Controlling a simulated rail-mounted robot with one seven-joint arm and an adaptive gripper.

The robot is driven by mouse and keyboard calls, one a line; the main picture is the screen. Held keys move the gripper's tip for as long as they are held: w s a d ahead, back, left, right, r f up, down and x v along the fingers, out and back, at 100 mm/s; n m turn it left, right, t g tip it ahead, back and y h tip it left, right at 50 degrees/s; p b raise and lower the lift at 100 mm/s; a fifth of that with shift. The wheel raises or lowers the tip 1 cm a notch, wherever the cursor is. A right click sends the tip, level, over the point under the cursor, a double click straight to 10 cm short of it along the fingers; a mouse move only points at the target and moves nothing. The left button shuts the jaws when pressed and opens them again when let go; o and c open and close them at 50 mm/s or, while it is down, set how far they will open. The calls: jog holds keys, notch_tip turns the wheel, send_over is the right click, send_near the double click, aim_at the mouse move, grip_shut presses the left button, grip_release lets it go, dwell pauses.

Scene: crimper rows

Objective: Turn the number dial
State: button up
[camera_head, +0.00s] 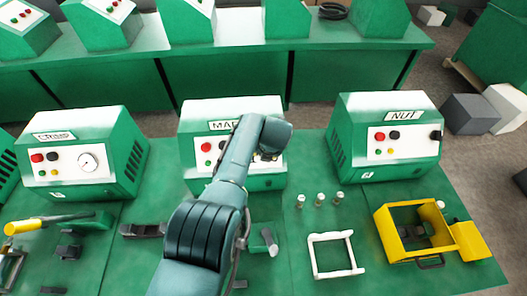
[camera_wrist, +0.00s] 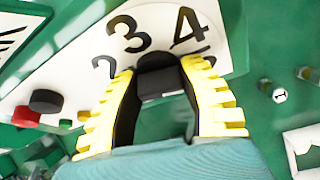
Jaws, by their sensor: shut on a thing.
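The number dial is a white disc (camera_wrist: 155,20) with large black numerals, 3 and 4 plainly readable, on the front panel of the middle machine (camera_head: 235,112). Its black knob (camera_wrist: 157,62) sits at the disc's centre. My gripper (camera_wrist: 160,74), with yellow ribbed fingers, is shut on this knob, one finger on each side. The fingers cover the lower part of the disc and partly hide the numerals there. In the head view my arm crosses the machine's front and hides most of the dial and the gripper.
Red and black buttons (camera_wrist: 47,101) are left of the dial. A gauge machine (camera_head: 75,150) stands left and a machine marked NUT (camera_head: 390,110) right. Small cylinders (camera_head: 319,200), a white frame (camera_head: 333,255) and a yellow fixture (camera_head: 405,235) lie on the green bench.

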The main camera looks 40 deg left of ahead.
jog(key=shift+f, duration=0.2)
jog(key=o, duration=1.2)
jog(key=shift+r, duration=0.1)
jog(key=shift+r, duration=0.1)
jog(key=shift+r, duration=0.15)
jog(key=shift+v, duration=1.25)
jog(key=s+d, duration=0.5)
jog(key=d, duration=0.6)
jog(key=shift+s, duration=0.3)
